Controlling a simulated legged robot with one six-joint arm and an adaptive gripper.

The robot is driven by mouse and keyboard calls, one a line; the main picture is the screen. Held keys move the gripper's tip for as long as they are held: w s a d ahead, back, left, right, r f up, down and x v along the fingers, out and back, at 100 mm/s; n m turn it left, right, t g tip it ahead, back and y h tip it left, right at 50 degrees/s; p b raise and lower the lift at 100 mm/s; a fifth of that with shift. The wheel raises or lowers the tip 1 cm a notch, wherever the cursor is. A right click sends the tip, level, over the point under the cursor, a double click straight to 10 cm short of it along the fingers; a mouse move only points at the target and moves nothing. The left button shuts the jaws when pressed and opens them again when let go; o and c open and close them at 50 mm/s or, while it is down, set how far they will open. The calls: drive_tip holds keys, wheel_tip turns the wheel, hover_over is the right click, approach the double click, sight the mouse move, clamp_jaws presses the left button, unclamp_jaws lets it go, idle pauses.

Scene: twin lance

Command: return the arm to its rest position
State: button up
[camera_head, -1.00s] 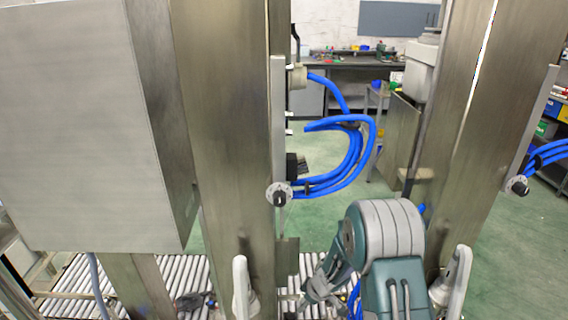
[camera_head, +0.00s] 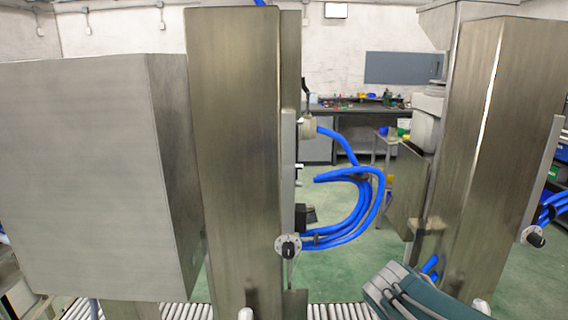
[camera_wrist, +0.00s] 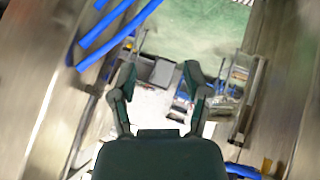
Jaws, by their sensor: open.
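My gripper (camera_wrist: 160,76) shows in the wrist view with its two dark green fingers spread apart and nothing between them. It is tilted towards the floor between metal posts. In the head view only part of my green and grey arm (camera_head: 415,295) shows, low at the right. The gripper itself is not visible in the head view.
Two tall metal posts, left (camera_head: 235,160) and right (camera_head: 490,150), stand in front, with a big grey box (camera_head: 80,180) at the left. Blue hoses (camera_head: 350,232) loop from the left post. Rollers (camera_head: 335,311) lie below. Green floor (camera_head: 350,270) shows between the posts.

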drive_tip(key=s+a+m+g+y, duration=0.1)
drive_tip(key=s+a, duration=0.1)
drive_tip(key=s, duration=0.6)
drive_tip(key=s+a+r+g+y, duration=0.1)
drive_tip(key=s+a+y, duration=0.1)
drive_tip(key=s, duration=0.7)
drive_tip(key=shift+a+r+m+y, duration=0.2)
drive_tip(key=shift+a+m+y, duration=0.15)
drive_tip(key=shift+a, duration=0.35)
drive_tip(key=shift+w, duration=0.1)
drive_tip(key=shift+s+d, duration=0.2)
drive_tip(key=shift+a, duration=0.1)
